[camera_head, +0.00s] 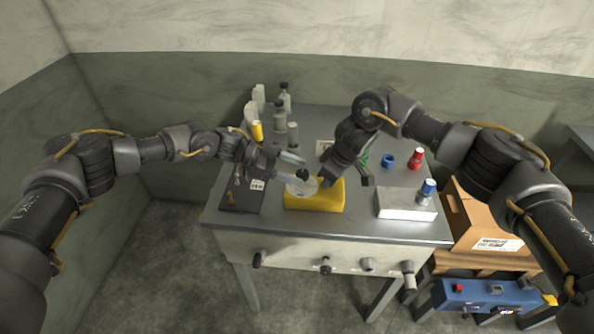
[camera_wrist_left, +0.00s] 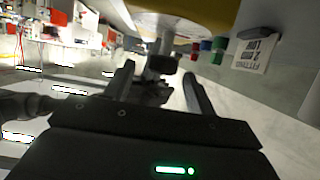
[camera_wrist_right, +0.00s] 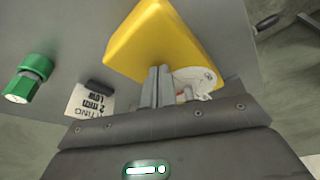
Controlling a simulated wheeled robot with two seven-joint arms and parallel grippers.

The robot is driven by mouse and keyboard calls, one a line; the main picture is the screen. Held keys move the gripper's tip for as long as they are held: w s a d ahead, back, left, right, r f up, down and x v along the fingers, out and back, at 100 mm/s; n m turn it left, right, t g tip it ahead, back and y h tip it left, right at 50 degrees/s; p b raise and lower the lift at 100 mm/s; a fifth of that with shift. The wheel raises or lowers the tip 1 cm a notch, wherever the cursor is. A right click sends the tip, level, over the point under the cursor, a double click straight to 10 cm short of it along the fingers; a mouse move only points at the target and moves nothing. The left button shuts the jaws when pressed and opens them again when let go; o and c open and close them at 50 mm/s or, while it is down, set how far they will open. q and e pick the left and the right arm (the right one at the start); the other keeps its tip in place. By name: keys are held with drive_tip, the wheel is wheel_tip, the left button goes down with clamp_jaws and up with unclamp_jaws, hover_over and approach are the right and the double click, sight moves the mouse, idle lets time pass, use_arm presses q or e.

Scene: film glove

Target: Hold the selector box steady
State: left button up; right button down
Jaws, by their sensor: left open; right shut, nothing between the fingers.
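The selector box, which I take to be the yellow block (camera_head: 320,197) with a pale round dial (camera_head: 297,188) and black knob (camera_head: 303,175), sits on the grey table. It also shows in the right wrist view (camera_wrist_right: 150,40), and its yellow body fills the top of the left wrist view (camera_wrist_left: 210,12). My left gripper (camera_head: 293,168) is open beside the dial; a dark knob (camera_wrist_left: 163,64) shows between its fingers, contact unclear. My right gripper (camera_wrist_right: 158,82) is shut and empty at the box's edge beside the dial; I cannot tell whether it touches.
A green-capped piece (camera_wrist_right: 28,78) and a printed label (camera_wrist_right: 88,102) lie near the box. Grey bottles (camera_head: 283,100) and a yellow-topped one (camera_head: 257,132) stand behind left. A white block (camera_head: 405,205), blue (camera_head: 388,161) and red (camera_head: 416,158) pieces stand right.

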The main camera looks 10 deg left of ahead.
use_arm(q)
drive_tip(key=shift+d+f, duration=0.3)
drive_tip(key=shift+d, duration=0.2)
drive_tip(key=c, duration=1)
drive_tip(key=shift+o, duration=0.2)
drive_tip(key=shift+m+g, duration=0.3)
drive_tip(key=shift+g, duration=0.1)
drive_tip(key=shift+w+f+m+g+y, duration=0.15)
drive_tip(key=shift+m+g+y, duration=0.15)
drive_tip(key=shift+m+g, duration=0.8)
drive_tip(key=shift+w+f+m+g+y, duration=0.15)
drive_tip(key=shift+m+g+y, duration=0.15)
drive_tip(key=shift+m+g, duration=0.8)
drive_tip(key=shift+r+g, duration=0.1)
drive_tip(key=shift+g, duration=0.4)
drive_tip(key=shift+r+m+y, duration=0.1)
drive_tip(key=shift+m+y, duration=0.3)
drive_tip(key=shift+m, duration=0.1)
